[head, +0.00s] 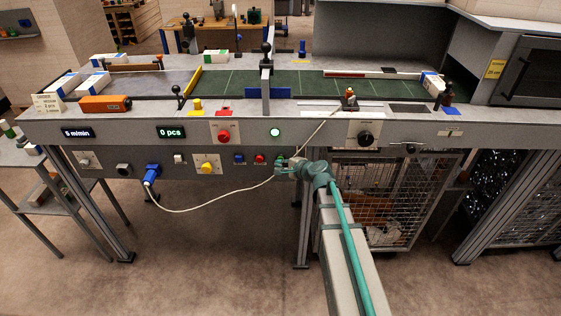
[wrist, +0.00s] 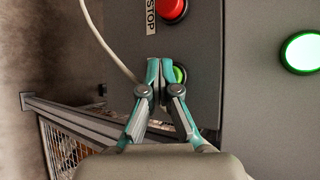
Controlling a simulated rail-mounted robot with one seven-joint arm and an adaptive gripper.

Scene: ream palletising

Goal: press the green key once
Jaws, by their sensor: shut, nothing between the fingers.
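The green key (wrist: 180,75) shows in the wrist view on the grey front panel, partly covered by my gripper's right finger. In the head view it is mostly hidden behind my gripper. My gripper (wrist: 160,64) is shut and empty, its fingertips together over or just beside the key. In the head view my gripper (head: 282,164) is at the lower panel, right of the red key (head: 259,159). I cannot tell whether the fingertips touch the key. The red key also shows in the wrist view (wrist: 172,9), beside a STOP label.
A lit green lamp (head: 275,132) sits above the keys and also shows in the wrist view (wrist: 302,53). A blue key (head: 239,158) is left of the red one. A white cable (head: 215,204) hangs from a blue plug (head: 152,172) and passes near my gripper.

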